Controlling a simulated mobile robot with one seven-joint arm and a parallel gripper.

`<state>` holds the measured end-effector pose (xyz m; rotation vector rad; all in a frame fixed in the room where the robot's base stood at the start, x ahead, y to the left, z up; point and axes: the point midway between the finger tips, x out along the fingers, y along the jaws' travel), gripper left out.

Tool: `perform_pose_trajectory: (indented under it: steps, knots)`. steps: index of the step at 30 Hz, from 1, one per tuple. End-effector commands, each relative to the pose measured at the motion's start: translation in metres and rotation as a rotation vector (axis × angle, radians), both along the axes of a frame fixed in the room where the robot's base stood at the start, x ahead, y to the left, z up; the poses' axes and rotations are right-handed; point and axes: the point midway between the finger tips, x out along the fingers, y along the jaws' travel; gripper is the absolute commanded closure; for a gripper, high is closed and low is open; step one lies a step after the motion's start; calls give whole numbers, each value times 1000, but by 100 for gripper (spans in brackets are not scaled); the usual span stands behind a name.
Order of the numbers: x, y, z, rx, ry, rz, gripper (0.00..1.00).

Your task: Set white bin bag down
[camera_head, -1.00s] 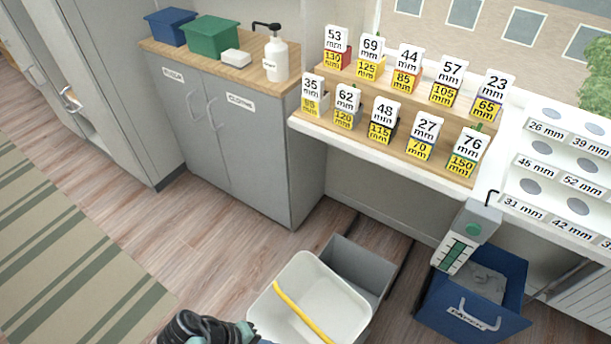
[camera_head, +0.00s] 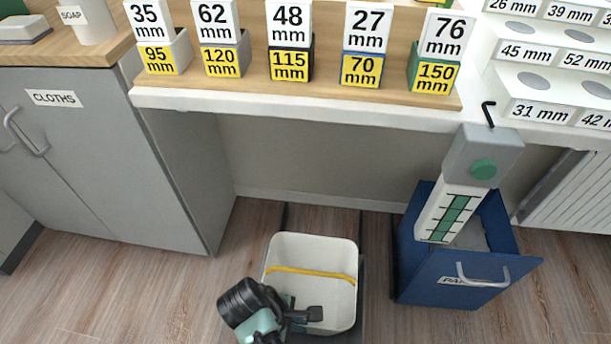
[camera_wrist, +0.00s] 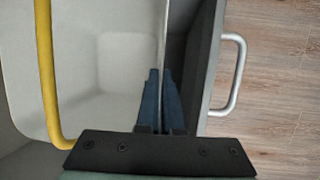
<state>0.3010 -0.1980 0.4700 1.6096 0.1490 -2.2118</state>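The white bin bag (camera_head: 318,258) looks like an open, stiff-walled white liner with a yellow strap (camera_head: 310,271) across its top. It is upright over the grey pull-out bin (camera_head: 361,300), whose rim shows mostly along the right and near sides. In the head view my gripper (camera_head: 314,314) is at the bag's near side. In the wrist view my gripper (camera_wrist: 161,78) has its blue fingers close together, one on each side of the bag's rim (camera_wrist: 163,40). The grey bin's front wall and handle (camera_wrist: 236,75) are just right of them. The bag's underside is hidden.
A blue bin (camera_head: 460,265) with a handle stands to the right, with a grey-and-white gauge box (camera_head: 468,180) above it. A shelf of numbered boxes (camera_head: 290,65) overhangs behind. A grey cabinet (camera_head: 110,150) stands left. Open wooden floor (camera_head: 130,290) lies in front.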

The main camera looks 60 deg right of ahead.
Motion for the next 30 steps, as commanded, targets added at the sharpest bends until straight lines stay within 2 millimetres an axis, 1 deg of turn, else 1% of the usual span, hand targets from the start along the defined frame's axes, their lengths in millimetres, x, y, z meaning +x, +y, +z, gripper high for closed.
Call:
perform_pose_trajectory:
  steps: [1,3,6,11,14,21,26,30]
  knots:
    - [1,-1,-25,7,2,0,100]
    - [0,-1,-38,18,6,0,100]
    - [0,0,-51,30,13,0,100]
    - [0,0,-60,39,16,1,100]
    - [0,0,-70,42,18,1,100]
    - [0,0,-115,41,17,1,100]
    - [0,0,-128,41,16,1,100]
    - [0,0,-147,41,17,0,100]
